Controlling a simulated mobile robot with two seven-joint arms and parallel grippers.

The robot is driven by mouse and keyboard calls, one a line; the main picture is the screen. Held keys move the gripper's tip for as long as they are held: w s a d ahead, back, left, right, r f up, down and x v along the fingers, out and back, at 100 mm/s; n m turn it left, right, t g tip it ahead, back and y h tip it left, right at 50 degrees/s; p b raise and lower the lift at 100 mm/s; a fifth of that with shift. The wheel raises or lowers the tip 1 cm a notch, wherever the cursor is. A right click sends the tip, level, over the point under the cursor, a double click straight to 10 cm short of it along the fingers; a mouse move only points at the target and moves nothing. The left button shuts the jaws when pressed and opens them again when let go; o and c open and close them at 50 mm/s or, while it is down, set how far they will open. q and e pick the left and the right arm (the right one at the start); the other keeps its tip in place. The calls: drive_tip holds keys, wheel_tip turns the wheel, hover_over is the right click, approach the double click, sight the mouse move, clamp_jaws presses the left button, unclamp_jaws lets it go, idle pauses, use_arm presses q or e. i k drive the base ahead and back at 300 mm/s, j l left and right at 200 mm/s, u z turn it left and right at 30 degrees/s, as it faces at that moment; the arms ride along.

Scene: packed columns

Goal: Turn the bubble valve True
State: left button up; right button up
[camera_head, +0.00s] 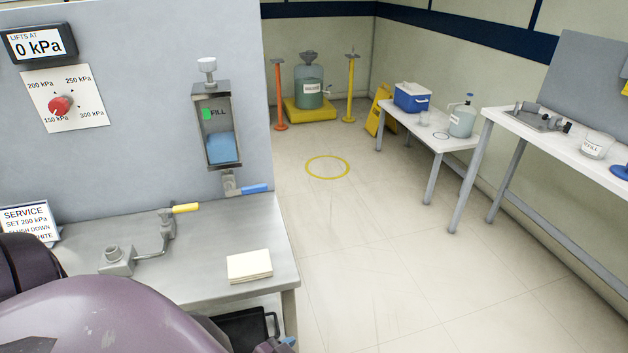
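A glass-fronted column (221,125) with blue liquid low inside and a green mark beside the word FILL is mounted on the grey panel. Under it is a valve with a blue lever (255,188) that points right, roughly level. A second valve with a yellow lever (186,208) stands on bent pipework on the steel bench, its lever also pointing right. No label shows which one is the bubble valve. Large purple parts of my arm fill the lower left. Neither gripper can be made out.
The steel bench (207,225) holds a cream pad (249,266) and a service sign (28,222). A red knob (61,106) and a 0 kPa display (38,44) are on the panel. Open floor with a yellow ring (327,156) lies right, before white tables (421,128).

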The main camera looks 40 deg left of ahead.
sight(230, 192)
drive_tip(key=i+l+z, duration=0.5)
drive_tip(key=i+z, duration=0.3)
drive_tip(key=i+u, duration=0.55)
drive_tip(key=u, duration=0.15)
drive_tip(key=i+l+u, duration=0.2)
drive_tip(key=u, duration=0.2)
drive_tip(key=i+u, duration=0.15)
drive_tip(key=u, duration=0.3)
drive_tip(key=i+u, duration=0.1)
drive_tip(key=u, duration=0.35)
drive_tip(key=i+u, duration=0.15)
drive_tip(key=u, duration=0.3)
drive_tip(key=i+l+u, duration=0.1)
drive_tip(key=u, duration=0.3)
drive_tip(key=l+u, duration=0.2)
drive_tip(key=u, duration=0.25)
drive_tip(key=i+l+u, duration=0.15)
drive_tip(key=u, duration=0.3)
drive_tip(key=i+l+u, duration=0.15)
drive_tip(key=l+u, duration=0.15)
drive_tip(key=u, duration=0.2)
drive_tip(key=i+l+u, duration=0.1)
drive_tip(key=l+u, duration=0.2)
drive_tip(key=u, duration=0.15)
